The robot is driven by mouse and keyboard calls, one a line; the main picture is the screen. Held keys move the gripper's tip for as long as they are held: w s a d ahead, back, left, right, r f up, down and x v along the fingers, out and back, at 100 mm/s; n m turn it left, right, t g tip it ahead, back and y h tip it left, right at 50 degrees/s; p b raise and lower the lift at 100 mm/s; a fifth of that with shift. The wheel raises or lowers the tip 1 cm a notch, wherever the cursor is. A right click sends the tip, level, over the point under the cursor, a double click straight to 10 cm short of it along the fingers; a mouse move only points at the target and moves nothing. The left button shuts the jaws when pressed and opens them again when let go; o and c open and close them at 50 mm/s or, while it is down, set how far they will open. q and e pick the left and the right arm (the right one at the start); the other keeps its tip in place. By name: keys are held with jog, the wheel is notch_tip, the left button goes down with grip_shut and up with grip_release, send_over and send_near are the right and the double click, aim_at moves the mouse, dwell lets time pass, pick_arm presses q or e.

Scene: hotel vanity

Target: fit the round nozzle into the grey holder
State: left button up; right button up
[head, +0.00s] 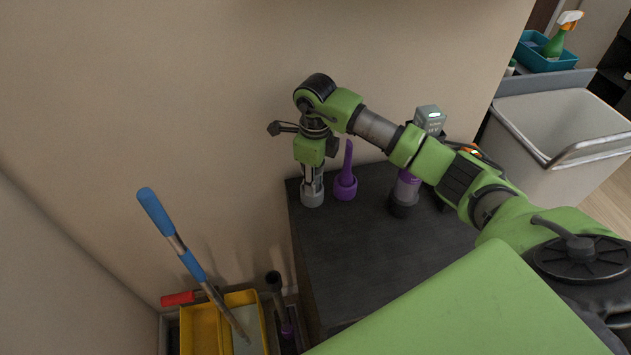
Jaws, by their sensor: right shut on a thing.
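My right gripper (312,181) points down at the back left corner of the dark vanity top. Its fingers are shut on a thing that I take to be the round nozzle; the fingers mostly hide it. The grey holder (312,199), a small light grey cup, stands right below the fingertips. I cannot tell whether the held nozzle is inside the holder or just above it. A purple holder (345,188) with a tall narrow purple piece (348,157) standing in it is just to the right. My left gripper is not in view.
The dark vanity top (350,255) is clear in front. A purple and black device (405,192) stands partly behind my right arm. A grey-green box (430,119) is behind it. A yellow bucket (200,328) with a blue-handled tool (156,210) is lower left. A pale bin (560,125) is at right.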

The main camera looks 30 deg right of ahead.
jog(key=shift+s+a+f, duration=0.15)
jog(key=shift+s+f, duration=0.2)
jog(key=shift+f, duration=0.3)
jog(key=shift+s+a+f, duration=0.1)
jog(key=shift+s+f, duration=0.2)
jog(key=shift+f, duration=0.3)
jog(key=o, duration=1.2)
jog(key=shift+w+f+g, duration=0.3)
jog(key=shift+w+f, duration=0.1)
jog(key=shift+w, duration=0.25)
jog(key=shift+s+r, duration=0.15)
jog(key=shift+r, duration=0.15)
notch_tip(320, 180, up, 12)
jog(key=shift+d+r, duration=0.15)
jog(key=shift+r, duration=0.05)
